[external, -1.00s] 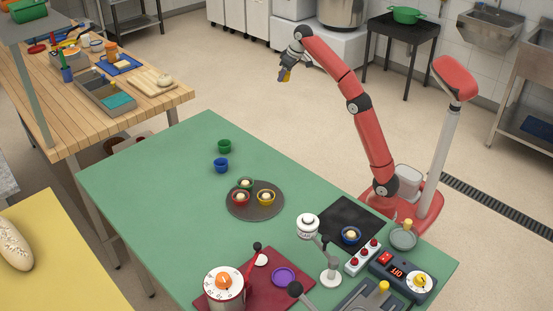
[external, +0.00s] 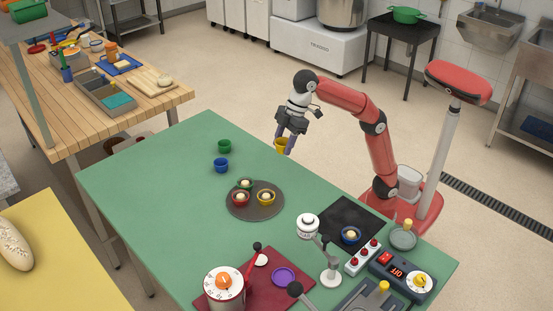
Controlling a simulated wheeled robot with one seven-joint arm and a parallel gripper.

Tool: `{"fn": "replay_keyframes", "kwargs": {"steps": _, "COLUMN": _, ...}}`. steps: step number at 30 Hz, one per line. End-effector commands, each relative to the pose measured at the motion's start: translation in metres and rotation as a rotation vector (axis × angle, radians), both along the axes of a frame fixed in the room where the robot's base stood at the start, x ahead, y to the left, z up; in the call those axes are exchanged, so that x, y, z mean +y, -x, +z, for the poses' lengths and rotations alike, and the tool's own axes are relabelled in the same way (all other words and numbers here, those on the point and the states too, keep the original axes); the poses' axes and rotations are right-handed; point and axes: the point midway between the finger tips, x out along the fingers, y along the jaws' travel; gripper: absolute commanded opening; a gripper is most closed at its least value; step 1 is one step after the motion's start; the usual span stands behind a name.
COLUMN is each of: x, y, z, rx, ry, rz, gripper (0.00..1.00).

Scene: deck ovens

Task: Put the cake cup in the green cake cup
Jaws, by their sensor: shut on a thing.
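My gripper (external: 287,146) is shut on a yellow cup (external: 281,145), held in the air beyond the far edge of the green table. Whether the cup is empty cannot be seen. A dark green cup (external: 224,147) stands upright on the table, to the left of my gripper. Another green cup (external: 244,184), with a pale round filling, stands on the round dark tray (external: 264,214). A red cup (external: 240,198) and a yellow cup (external: 266,198), both with pale fillings, stand beside it on the tray.
A blue cup (external: 221,165) stands just in front of the dark green cup. A blue filled cup (external: 350,236) sits on a black plate (external: 340,215). The table's far middle is clear.

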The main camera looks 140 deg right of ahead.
Motion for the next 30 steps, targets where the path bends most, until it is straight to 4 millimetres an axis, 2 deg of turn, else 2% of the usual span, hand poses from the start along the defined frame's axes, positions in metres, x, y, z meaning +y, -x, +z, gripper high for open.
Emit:
{"fn": "replay_keyframes", "kwargs": {"steps": 1, "x": 0.031, "y": -0.008, "z": 0.0, "rx": -0.001, "ry": 0.0, "rz": 0.068, "gripper": 0.25}}
{"fn": "replay_keyframes", "kwargs": {"steps": 6, "x": 0.123, "y": -0.018, "z": 0.0, "rx": 0.0, "ry": 0.004, "rz": 0.265, "gripper": 0.25}}
{"fn": "replay_keyframes", "kwargs": {"steps": 9, "x": 0.169, "y": -0.017, "z": -0.001, "rx": 0.0, "ry": 0.006, "rz": 0.364, "gripper": 0.25}}
{"fn": "replay_keyframes", "kwargs": {"steps": 12, "x": 0.206, "y": -0.012, "z": -0.001, "rx": -0.002, "ry": 0.008, "rz": 0.445, "gripper": 0.25}}
{"fn": "replay_keyframes", "kwargs": {"steps": 15, "x": 0.234, "y": -0.007, "z": -0.001, "rx": 0.0, "ry": 0.009, "rz": 0.506, "gripper": 0.25}}
{"fn": "replay_keyframes", "kwargs": {"steps": 22, "x": 0.281, "y": 0.006, "z": -0.001, "rx": -0.002, "ry": 0.012, "rz": 0.614, "gripper": 0.25}}
{"fn": "replay_keyframes", "kwargs": {"steps": 30, "x": 0.277, "y": 0.005, "z": -0.028, "rx": 0.001, "ry": 0.011, "rz": 0.603, "gripper": 0.25}}
